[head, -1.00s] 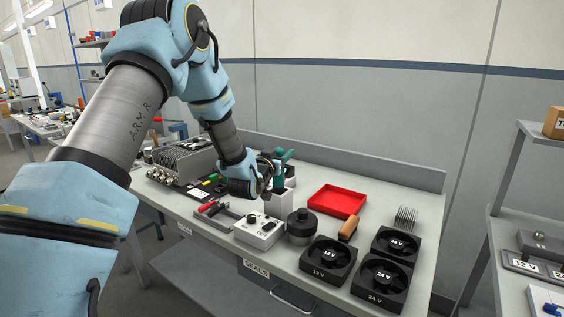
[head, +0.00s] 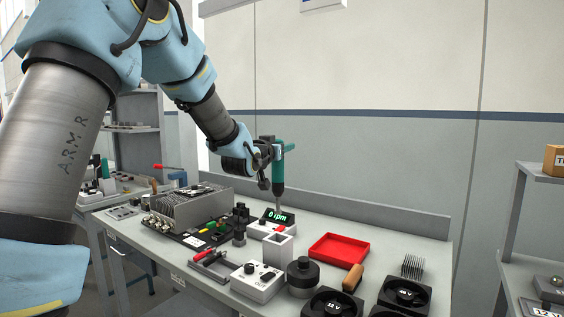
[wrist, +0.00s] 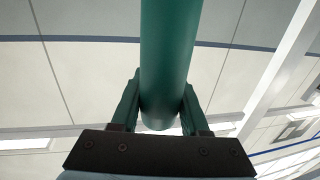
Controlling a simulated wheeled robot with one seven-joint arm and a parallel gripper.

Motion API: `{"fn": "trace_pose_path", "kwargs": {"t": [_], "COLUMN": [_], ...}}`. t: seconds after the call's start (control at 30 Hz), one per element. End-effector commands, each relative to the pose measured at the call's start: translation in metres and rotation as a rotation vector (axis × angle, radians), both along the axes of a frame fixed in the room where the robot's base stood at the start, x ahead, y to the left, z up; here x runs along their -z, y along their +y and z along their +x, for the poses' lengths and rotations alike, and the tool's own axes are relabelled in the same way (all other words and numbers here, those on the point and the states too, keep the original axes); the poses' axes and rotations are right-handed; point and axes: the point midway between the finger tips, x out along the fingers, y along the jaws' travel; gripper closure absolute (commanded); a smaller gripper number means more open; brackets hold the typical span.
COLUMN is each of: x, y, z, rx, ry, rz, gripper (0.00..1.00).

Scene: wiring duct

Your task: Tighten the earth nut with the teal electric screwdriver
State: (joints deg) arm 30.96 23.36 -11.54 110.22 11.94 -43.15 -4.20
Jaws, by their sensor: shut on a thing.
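The teal electric screwdriver (head: 279,172) is upright in the head view, bit down, above the bench. My gripper (head: 265,160) is shut on its body. In the wrist view the teal body (wrist: 170,60) runs between the two fingers of my gripper (wrist: 160,110). The bit's end is near the small display reading "0 rpm" (head: 279,217) in the picture; I cannot tell the gap. The white square holder (head: 278,245) stands below, empty of the screwdriver. The earth nut cannot be made out; a dark board with coloured terminals (head: 205,234) lies at left.
A finned grey metal unit (head: 188,205) stands left on the bench. A red tray (head: 338,250), a grey control box (head: 257,282), a black round part (head: 303,274) and black fans (head: 405,292) crowd the front and right.

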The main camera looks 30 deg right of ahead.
Motion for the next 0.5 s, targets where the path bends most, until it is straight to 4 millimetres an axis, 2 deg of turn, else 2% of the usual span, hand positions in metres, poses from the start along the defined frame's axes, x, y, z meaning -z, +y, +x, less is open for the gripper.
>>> {"fn": "trace_pose_path", "kwargs": {"t": [0.37,0.5], "x": [-0.004,-0.014], "y": [0.000,0.000], "z": [0.000,0.000], "rx": [0.000,0.000], "ry": [-0.001,-0.003], "rz": [-0.002,-0.002], "gripper": [1.00,1.00]}}
